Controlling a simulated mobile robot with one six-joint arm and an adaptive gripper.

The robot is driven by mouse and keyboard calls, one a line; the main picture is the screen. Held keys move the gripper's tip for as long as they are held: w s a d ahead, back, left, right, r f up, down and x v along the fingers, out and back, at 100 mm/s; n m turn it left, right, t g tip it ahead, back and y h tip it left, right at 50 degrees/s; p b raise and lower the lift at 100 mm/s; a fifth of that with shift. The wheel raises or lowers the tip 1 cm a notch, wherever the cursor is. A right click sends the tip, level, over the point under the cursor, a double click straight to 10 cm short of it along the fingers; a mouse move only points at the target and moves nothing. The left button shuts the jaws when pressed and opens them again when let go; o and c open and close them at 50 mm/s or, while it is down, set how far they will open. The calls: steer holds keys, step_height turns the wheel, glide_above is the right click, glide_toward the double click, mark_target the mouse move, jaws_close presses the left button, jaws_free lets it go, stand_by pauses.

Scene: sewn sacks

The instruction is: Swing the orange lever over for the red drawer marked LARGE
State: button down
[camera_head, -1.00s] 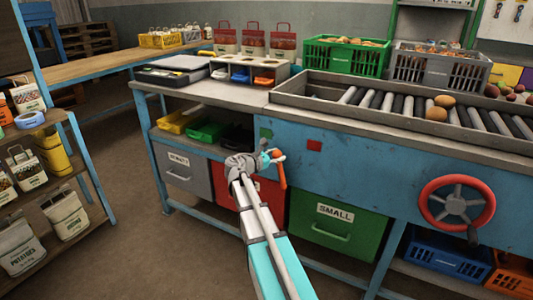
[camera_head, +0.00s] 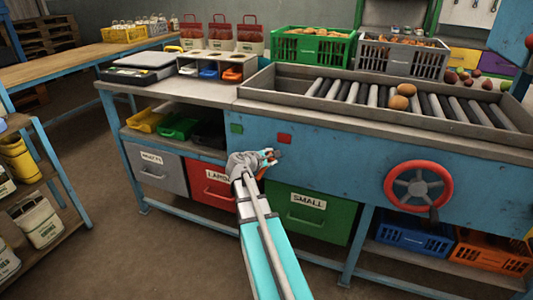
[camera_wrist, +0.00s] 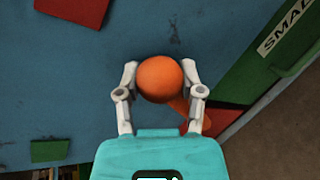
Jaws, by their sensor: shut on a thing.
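My gripper (camera_head: 268,157) is at the front of the blue panel, shut on the round orange knob of the lever. In the wrist view the orange lever (camera_wrist: 161,78) has its ball knob between both fingers, and its handle runs down to the right behind them. In the head view a bit of the orange lever (camera_head: 262,173) shows below the jaws; my wrist hides much of it. The red drawer (camera_head: 207,189) marked LARGE is shut, left of my arm, which hides its right part.
A grey drawer (camera_head: 158,171) and a green drawer (camera_head: 310,213) marked SMALL flank the red one. A green square (camera_head: 236,128) and a red square (camera_head: 284,138) sit on the panel above. A red handwheel (camera_head: 419,188) is to the right. Floor at the left front is clear.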

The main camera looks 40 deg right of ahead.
steer(key=shift+s+f, duration=0.2)
steer(key=shift+s, duration=0.05)
steer(key=shift+c, duration=1)
jaws_free()
steer(key=shift+d, duration=0.1)
